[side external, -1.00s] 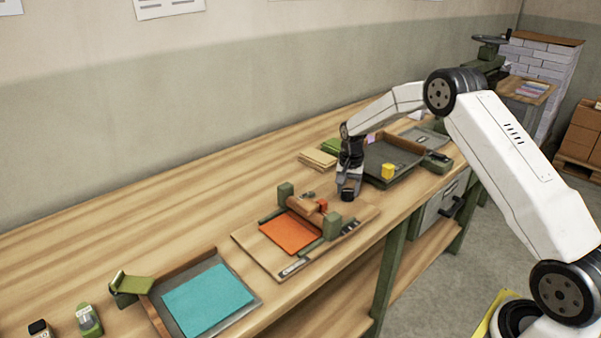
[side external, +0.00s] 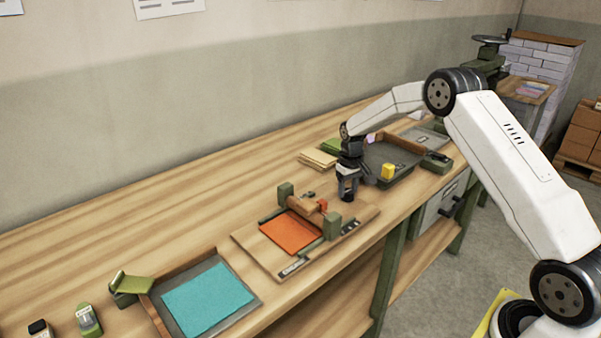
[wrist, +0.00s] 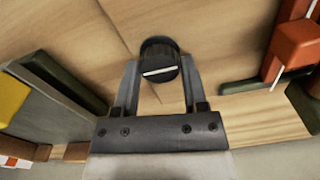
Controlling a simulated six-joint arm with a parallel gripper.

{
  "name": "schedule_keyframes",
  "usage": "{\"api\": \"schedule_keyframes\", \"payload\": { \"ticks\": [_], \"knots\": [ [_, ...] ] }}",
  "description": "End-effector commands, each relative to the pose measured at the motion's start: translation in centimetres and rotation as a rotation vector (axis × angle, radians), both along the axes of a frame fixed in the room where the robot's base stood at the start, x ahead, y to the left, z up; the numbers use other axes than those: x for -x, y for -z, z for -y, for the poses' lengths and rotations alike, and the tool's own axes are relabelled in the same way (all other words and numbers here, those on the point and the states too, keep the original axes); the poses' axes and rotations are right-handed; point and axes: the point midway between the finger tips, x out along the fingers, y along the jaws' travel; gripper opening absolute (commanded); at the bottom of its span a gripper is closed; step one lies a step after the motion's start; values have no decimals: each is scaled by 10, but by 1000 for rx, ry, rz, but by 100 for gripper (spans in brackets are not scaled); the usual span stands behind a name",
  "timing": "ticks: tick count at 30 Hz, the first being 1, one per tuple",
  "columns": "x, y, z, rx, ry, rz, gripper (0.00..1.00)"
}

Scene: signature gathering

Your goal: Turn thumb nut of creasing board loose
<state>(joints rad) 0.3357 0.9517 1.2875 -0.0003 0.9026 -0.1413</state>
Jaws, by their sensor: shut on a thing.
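The creasing board (side external: 262,253) lies on the bench with an orange sheet (side external: 291,232) on it and green posts at both sides. The thumb nut (wrist: 159,56) is a dark round knob with a white line across its top. My gripper (wrist: 159,72) is shut on it, one finger on each side, in the wrist view. In the side view my gripper (side external: 347,195) points down at the board's far right end, and its fingers mostly hide the nut.
A grey tray (side external: 408,171) with a yellow block (side external: 388,171) stands just behind my gripper. A tray with a teal sheet (side external: 208,298) is at the front left. The bench is clear along the wall at left.

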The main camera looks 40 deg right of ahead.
Motion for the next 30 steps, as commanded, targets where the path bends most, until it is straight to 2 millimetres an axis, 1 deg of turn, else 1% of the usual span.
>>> {"api": "schedule_keyframes", "payload": {
  "ticks": [6,16,17,18,19,20,30],
  "knots": [
    [0,-1,0,0,-35,2,0],
    [-1,-1,0,1,-37,2,0],
    [-1,-1,0,1,-37,2,61],
    [0,-1,0,1,-37,2,74],
    [0,-1,0,1,-36,2,84],
    [0,-1,0,0,-36,2,90],
    [0,-1,0,0,-35,1,90]
  ]
}}
